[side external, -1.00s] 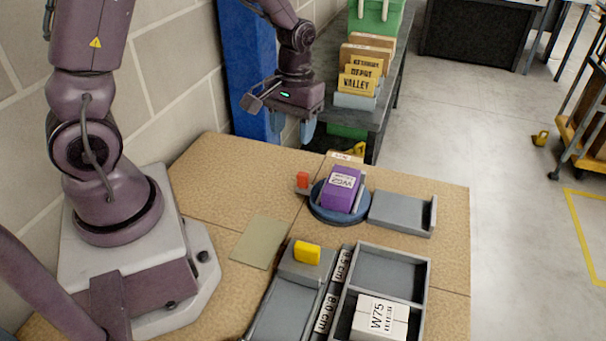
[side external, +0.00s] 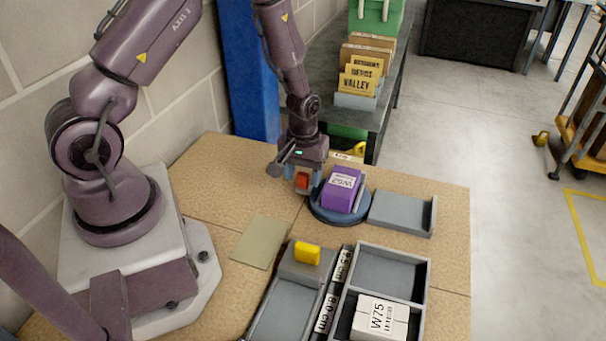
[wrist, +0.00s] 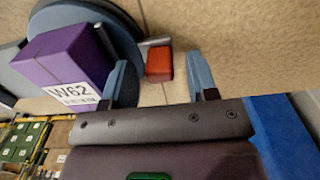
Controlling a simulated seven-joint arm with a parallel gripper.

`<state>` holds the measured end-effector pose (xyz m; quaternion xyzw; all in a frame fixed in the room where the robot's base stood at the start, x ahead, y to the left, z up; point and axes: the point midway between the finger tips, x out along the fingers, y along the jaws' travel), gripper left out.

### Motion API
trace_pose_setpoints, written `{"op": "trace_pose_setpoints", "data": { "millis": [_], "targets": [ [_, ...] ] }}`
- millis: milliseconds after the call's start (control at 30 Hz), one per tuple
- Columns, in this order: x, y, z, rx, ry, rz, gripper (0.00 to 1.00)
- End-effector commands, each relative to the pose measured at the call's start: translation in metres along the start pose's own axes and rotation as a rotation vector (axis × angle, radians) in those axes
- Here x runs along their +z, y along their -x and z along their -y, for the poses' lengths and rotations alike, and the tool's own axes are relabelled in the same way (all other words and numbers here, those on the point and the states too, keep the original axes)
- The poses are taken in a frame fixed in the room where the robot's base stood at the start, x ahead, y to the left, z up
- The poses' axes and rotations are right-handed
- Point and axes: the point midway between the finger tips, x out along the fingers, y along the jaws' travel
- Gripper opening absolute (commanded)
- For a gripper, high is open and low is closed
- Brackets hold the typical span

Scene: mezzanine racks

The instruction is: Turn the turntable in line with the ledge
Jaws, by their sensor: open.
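The round blue turntable (side external: 328,212) stands on the table and carries a purple box (side external: 341,190) labelled W62. A red knob (side external: 303,181) on a short grey arm sticks out from its left side. The grey ledge (side external: 398,212) lies just right of the turntable. My gripper (side external: 303,177) is open and low over the knob. In the wrist view the knob (wrist: 159,64) appears between my two blue fingertips (wrist: 162,76), with a gap on each side. The purple box (wrist: 65,62) is close beside the left finger there.
A grey tray (side external: 428,285) with a white W75 box (side external: 380,320) stands at the front. Beside it, a yellow block (side external: 307,253) sits on a grey channel (side external: 280,310). A flat greenish sheet (side external: 258,242) lies left of these. A blue post (side external: 248,70) rises behind the table.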

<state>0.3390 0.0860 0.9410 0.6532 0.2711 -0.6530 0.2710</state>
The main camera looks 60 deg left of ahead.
Motion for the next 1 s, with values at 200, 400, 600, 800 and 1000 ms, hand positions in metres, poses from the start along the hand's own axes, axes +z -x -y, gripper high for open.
{"op": "trace_pose_setpoints", "data": {
  "millis": [200, 400, 600, 800, 1000],
  "targets": [
    [0.0001, -0.0069, 0.0000, 0.000, 0.000, 0.000, 0.53],
    [0.0001, -0.0066, 0.0000, 0.000, -0.001, 0.000, 0.46],
    [0.0002, -0.0065, 0.0000, 0.000, -0.001, 0.000, 0.00],
    [0.0005, -0.0063, 0.0000, 0.000, 0.001, 0.000, 0.00],
    [0.0028, -0.0062, -0.0001, -0.001, 0.023, 0.001, 0.00]
  ]
}}
